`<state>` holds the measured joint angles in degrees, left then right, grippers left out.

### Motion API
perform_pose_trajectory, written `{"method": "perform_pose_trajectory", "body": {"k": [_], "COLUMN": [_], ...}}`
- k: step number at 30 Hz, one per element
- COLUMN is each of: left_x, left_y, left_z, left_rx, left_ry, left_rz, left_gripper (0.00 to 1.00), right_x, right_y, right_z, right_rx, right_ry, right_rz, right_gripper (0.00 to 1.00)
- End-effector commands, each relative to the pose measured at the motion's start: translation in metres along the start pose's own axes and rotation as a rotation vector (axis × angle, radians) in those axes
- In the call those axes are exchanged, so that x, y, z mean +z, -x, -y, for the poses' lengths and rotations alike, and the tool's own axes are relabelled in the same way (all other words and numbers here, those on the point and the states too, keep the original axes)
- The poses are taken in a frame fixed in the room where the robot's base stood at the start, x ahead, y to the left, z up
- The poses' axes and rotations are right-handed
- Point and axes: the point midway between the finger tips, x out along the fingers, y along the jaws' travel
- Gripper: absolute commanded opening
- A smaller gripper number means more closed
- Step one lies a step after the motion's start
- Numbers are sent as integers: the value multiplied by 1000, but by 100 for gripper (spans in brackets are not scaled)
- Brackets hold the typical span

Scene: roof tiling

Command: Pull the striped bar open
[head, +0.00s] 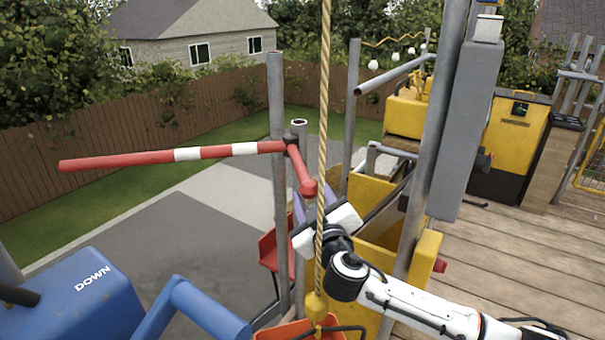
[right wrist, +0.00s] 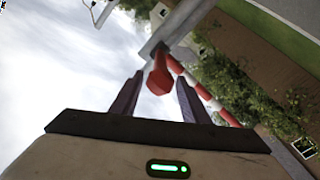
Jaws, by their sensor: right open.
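The red-and-white striped bar (head: 175,156) stretches level to the left from a dark pivot on a grey post. It swings out over the paved drive. From the pivot, a short red lever end (head: 302,172) slopes down towards me. My right gripper (head: 307,198) is just below that lever end, its purple fingers pointing up. In the right wrist view the open fingers stand on either side of the red lever end (right wrist: 158,82), and the striped part (right wrist: 196,86) runs off behind. I cannot tell whether the fingers touch it. My left gripper is out of view.
A rope (head: 324,110) hangs close in front of my right gripper, with a yellow fitting (head: 317,305) at its foot. A grey upright post (head: 425,170) stands to the right. A blue machine marked DOWN (head: 75,300) fills the lower left. Wooden decking (head: 520,265) lies right.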

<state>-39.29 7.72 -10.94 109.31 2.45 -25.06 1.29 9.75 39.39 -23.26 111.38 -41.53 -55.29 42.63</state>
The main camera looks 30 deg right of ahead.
Motion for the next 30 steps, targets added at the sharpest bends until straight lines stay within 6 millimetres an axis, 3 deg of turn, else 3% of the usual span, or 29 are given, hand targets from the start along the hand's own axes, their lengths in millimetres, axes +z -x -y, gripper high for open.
{"method": "perform_pose_trajectory", "body": {"k": [6,12,26,30], "left_x": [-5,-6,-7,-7], "left_y": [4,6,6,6], "left_z": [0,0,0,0], "left_rx": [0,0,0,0], "left_ry": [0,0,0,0], "left_rz": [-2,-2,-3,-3], "left_gripper": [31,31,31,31], "right_x": [-1,0,1,1], "right_y": [-46,-73,-84,-84], "right_z": [-1,0,0,0], "right_rx": [2,0,-1,-1], "right_ry": [-2,-3,-3,-3], "right_rz": [1,2,3,3], "right_gripper": [42,42,42,18]}}
